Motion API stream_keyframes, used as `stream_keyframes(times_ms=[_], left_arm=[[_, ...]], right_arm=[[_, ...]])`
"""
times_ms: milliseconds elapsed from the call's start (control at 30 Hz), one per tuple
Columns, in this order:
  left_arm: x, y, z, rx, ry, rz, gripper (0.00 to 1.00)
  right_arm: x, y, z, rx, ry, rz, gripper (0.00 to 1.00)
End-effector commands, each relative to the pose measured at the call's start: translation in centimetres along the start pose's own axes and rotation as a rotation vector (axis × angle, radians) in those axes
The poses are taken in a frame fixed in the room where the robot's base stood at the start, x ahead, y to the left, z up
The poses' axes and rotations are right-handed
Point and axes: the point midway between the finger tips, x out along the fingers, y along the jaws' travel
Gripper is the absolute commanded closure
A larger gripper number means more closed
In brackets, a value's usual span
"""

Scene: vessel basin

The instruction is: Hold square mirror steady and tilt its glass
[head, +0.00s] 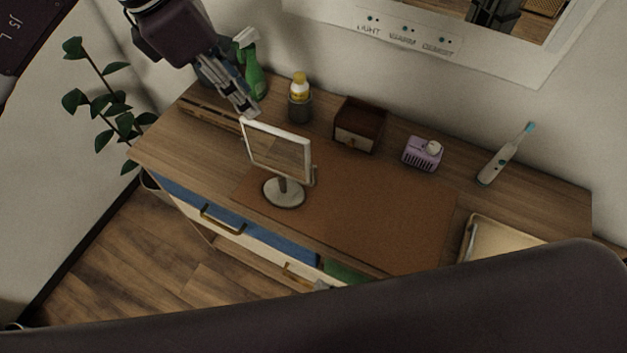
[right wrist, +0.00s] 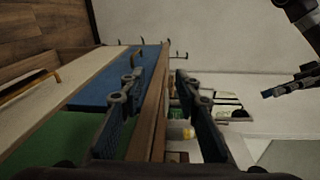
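The square mirror (head: 278,150) stands upright on a round grey base (head: 284,193), on a brown mat on the desk in the head view. Its pale-framed glass is tilted a little. My left gripper (head: 247,108) points down at the mirror's upper left corner, very close to it. I cannot tell whether it touches the frame or how far its fingers are apart. It also shows at the right of the right wrist view (right wrist: 270,92). My right gripper (right wrist: 158,105) is open in the right wrist view, with nothing seen held between its fingers. The head view does not show it.
Behind the mirror stand a green spray bottle (head: 254,75), a yellow-capped bottle in a holder (head: 300,100), a wooden box (head: 359,125) and a purple holder (head: 422,154). A toothbrush (head: 505,155) and a tray (head: 478,236) are at right. The mat (head: 390,215) right of the mirror is clear.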

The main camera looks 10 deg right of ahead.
Motion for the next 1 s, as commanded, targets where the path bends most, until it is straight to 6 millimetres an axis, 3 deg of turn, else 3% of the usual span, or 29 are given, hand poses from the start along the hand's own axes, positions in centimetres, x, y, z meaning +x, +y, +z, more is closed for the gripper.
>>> stream_keyframes(times_ms=[100, 333, 500, 700, 833, 867, 1000], left_arm=[[0.0, 0.0, 0.0, 0.0, 0.0, 0.0, 0.71], [0.0, 0.0, 0.0, 0.0, 0.0, 0.0, 0.71], [0.0, 0.0, 0.0, 0.0, 0.0, 0.0, 0.71], [0.0, 0.0, 0.0, 0.0, 0.0, 0.0, 0.71], [0.0, 0.0, 0.0, 0.0, 0.0, 0.0, 0.71], [0.0, 0.0, 0.0, 0.0, 0.0, 0.0, 0.71], [0.0, 0.0, 0.0, 0.0, 0.0, 0.0, 0.71]], right_arm=[[1.2, -3.7, -3.9, -0.318, -0.002, -0.082, 0.7], [2.7, -12.2, -9.7, -1.0, 0.028, -0.26, 0.7], [3.1, -18.3, -12.0, -1.474, 0.078, -0.389, 0.7], [3.1, -23.5, -13.0, -1.895, 0.148, -0.511, 0.7], [3.2, -26.3, -13.4, -2.16, 0.197, -0.584, 0.7], [3.7, -26.2, -13.6, -2.199, 0.197, -0.582, 0.7], [5.9, -22.6, -14.4, -2.095, 0.128, -0.48, 0.7]])
